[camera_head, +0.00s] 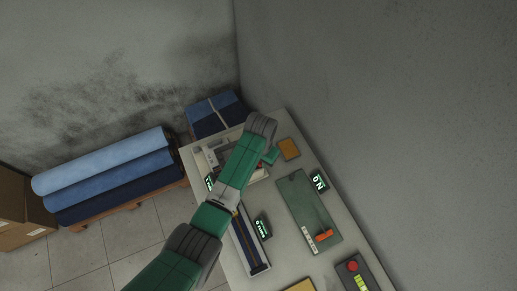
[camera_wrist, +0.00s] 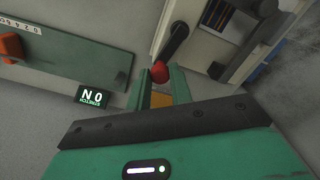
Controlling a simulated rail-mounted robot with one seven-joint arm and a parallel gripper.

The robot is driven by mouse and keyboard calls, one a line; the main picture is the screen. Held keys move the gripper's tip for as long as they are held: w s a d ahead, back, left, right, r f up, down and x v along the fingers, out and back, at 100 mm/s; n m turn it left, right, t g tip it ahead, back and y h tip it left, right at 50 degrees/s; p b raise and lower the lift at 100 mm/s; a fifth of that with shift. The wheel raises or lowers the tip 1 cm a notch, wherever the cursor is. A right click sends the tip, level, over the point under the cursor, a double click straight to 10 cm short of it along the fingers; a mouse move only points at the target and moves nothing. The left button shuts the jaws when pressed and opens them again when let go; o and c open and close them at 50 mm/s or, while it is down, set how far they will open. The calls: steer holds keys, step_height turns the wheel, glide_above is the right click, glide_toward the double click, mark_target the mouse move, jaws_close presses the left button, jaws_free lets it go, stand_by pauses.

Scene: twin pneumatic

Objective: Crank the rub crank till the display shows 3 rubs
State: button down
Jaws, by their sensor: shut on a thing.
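In the wrist view my gripper (camera_wrist: 160,82) has its two green fingers on either side of the red knob (camera_wrist: 160,71) of a crank. The crank's black arm (camera_wrist: 175,41) runs up and right from the knob to a pale machine part. My gripper is shut on the knob. Another display (camera_head: 210,183) is partly hidden by the machine's edge and my arm.
A control box with a red button (camera_head: 352,266) is at the table's front. Blue fabric rolls (camera_head: 105,175) lie left of the table.

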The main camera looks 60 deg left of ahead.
steer(key=s+d+m+p, duration=0.2)
steer(key=s+m+p, duration=0.3)
steer(key=m, duration=1.9)
steer(key=s, duration=0.3)
steer(key=shift+d+p, duration=0.2)
steer(key=shift+p, duration=0.1)
steer(key=shift+m, duration=0.3)
steer(key=c, duration=1.3)
jaws_free()
steer(key=shift+s, duration=0.1)
steer(key=shift+o, duration=0.2)
steer(key=shift+r, duration=0.1)
